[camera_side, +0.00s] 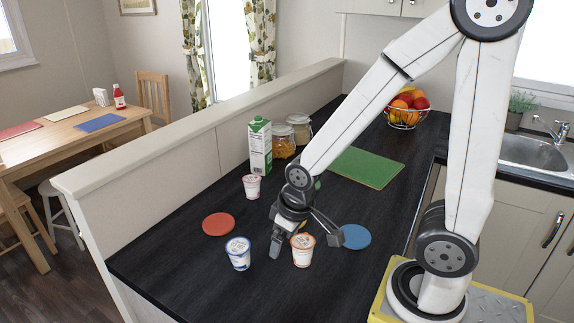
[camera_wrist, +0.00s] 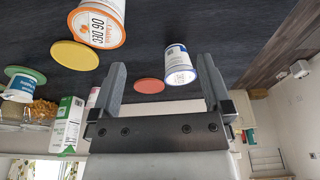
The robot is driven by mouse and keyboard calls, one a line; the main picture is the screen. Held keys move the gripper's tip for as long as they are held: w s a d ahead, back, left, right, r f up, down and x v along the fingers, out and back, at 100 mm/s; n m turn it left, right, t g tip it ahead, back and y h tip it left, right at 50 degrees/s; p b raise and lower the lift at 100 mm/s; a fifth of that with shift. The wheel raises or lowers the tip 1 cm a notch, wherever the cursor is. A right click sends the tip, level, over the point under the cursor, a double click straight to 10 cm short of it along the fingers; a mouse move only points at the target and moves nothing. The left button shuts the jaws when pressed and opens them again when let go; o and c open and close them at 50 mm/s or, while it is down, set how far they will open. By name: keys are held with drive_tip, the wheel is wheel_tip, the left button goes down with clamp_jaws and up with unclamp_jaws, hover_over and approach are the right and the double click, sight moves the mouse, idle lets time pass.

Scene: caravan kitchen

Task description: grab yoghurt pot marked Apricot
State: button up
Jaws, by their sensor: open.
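An upright white yoghurt pot with orange trim (camera_side: 303,252) stands on the dark worktop. In the wrist view it shows at the top left (camera_wrist: 97,24), reading "06 DEC"; its small flavour word is hard to read. A blue-trimmed pot (camera_side: 238,254) stands to its left; in the wrist view (camera_wrist: 180,66) it shows between the finger lines, near the right finger. A pink-trimmed pot (camera_side: 252,186) stands farther back. My gripper (camera_side: 305,243) is open and empty, low beside the orange-trimmed pot. In the wrist view its fingers (camera_wrist: 161,76) are wide apart, with that pot outside them.
Flat discs lie about: red (camera_side: 218,224), blue (camera_side: 356,237) and yellow (camera_wrist: 76,55). A milk carton (camera_side: 260,147), storage jars (camera_side: 283,142), a green board (camera_side: 367,167) and a fruit basket (camera_side: 407,107) stand farther back. The front worktop is clear.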

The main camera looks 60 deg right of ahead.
drive_tip(key=shift+r, duration=0.15)
drive_tip(key=shift+w+v, duration=0.55)
drive_tip(key=shift+v, duration=1.9)
drive_tip(key=s+d+f+m+g+y, duration=0.3)
drive_tip(key=s+d+m+y, duration=0.25)
drive_tip(key=m, duration=0.75)
drive_tip(key=d+r+m+t+y, duration=0.3)
drive_tip(key=d+m+t+y, duration=0.25)
drive_tip(key=m+t, duration=0.6)
drive_tip(key=shift+w+d+f+m+g, duration=0.15)
drive_tip(key=shift+f+m+g, duration=0.25)
drive_tip(key=shift+f, duration=1.05)
drive_tip(key=shift+d+f+m+g, duration=0.1)
drive_tip(key=shift+f+m+g, duration=0.3)
drive_tip(key=shift+f, duration=1)
drive_tip(key=shift+w+d+f+m+g, duration=0.15)
drive_tip(key=shift+f+g, duration=0.4)
drive_tip(key=shift+f, duration=0.9)
drive_tip(key=shift+s, duration=0.1)
